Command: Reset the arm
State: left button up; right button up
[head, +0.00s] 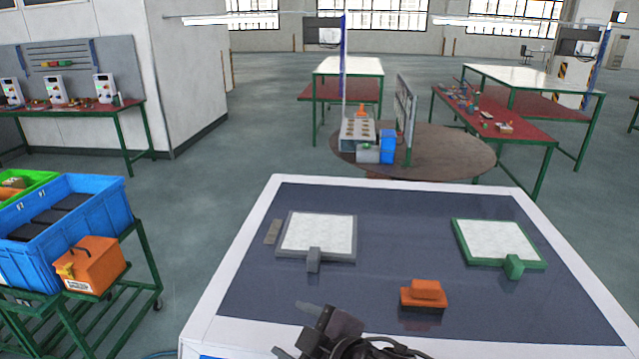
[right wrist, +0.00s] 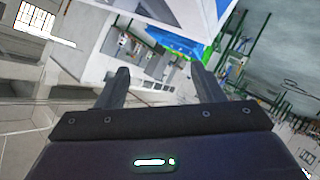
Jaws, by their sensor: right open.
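My right gripper (head: 291,329) shows at the bottom of the head view, over the near edge of the white-rimmed table (head: 232,262). Its two fingers are apart with nothing between them. In the right wrist view the open fingers (right wrist: 160,88) also stand apart and empty, with a blue bin and floor far beyond them. My left gripper is not in the head view.
On the table lie a grey-framed plate (head: 318,236), a green-framed plate (head: 497,243) and an orange block (head: 424,294). A green cart with a blue bin (head: 70,235) and an orange box (head: 92,266) stands left. A round table (head: 450,158) stands beyond.

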jog(key=s+d+f+m+g+h, duration=0.1)
jog(key=d+f+m+h, duration=0.3)
jog(key=d, duration=0.3)
jog(key=s+d+f+m+h, duration=0.2)
jog(key=d+f+m, duration=0.2)
jog(key=d+m, duration=0.15)
jog(key=s+d+f+m+g+h, duration=0.3)
jog(key=s+d+f+m+g, duration=0.15)
jog(key=s+d+f, duration=0.45)
jog(key=s+d+f+g+b, duration=0.15)
jog(key=f+b, duration=0.25)
jog(key=f, duration=1.6)
jog(key=s+f+g+b, duration=0.1)
jog(key=s+f+b, duration=0.3)
jog(key=f, duration=1.5)
jog(key=s+d+f+b, duration=0.1)
jog(key=s+f+b, duration=0.2)
jog(key=s+f, duration=0.5)
jog(key=s+d+f+n+b, duration=0.1)
jog(key=s+d+f+b, duration=0.1)
jog(key=s+f, duration=0.7)
notch_tip(320, 180, down, 6)
jog(key=shift+s+d+r+g+b, duration=0.15)
jog(key=shift+d+r+g+b, duration=0.2)
jog(key=shift+b, duration=0.4)
jog(key=shift+a+f, duration=0.1)
